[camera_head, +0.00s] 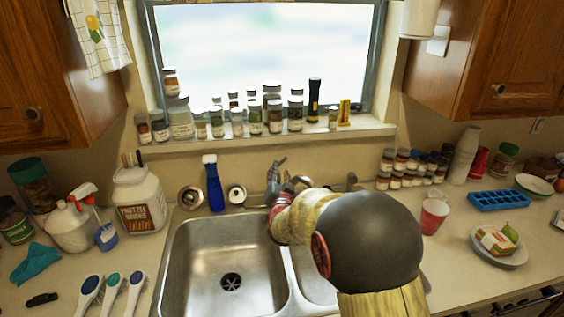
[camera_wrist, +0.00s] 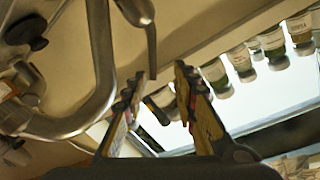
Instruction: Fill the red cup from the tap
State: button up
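A red cup (camera_head: 434,216) with a whitish upper part stands upright on the counter to the right of the sink. The tap (camera_head: 275,174) rises behind the sink; in the wrist view its curved metal spout (camera_wrist: 103,75) is just left of my gripper. My gripper (camera_wrist: 160,80) is open, its two fingers apart with nothing between them. In the head view my arm covers most of the gripper, the tap's base and part of the right basin. I see no water running.
Another red cup (camera_head: 479,163) stands farther back by stacked pale cups (camera_head: 464,153). A blue ice tray (camera_head: 498,200) and a plate with a sandwich (camera_head: 499,247) lie on the right. Jars line the sill (camera_head: 260,144). The left basin (camera_head: 226,258) is empty.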

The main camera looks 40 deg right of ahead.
aim_at(283, 162)
jog(key=shift+m, duration=0.3)
jog(key=x, duration=0.4)
jog(key=d+b+x, duration=0.1)
jog(key=x, duration=0.2)
jog(key=shift+s+d+f, duration=0.15)
jog(key=shift+s+f, duration=0.05)
jog(key=shift+s, duration=0.2)
jog(key=shift+x, duration=0.75)
jog(key=shift+r, duration=0.15)
jog(key=shift+c, duration=0.8)
grip_shut()
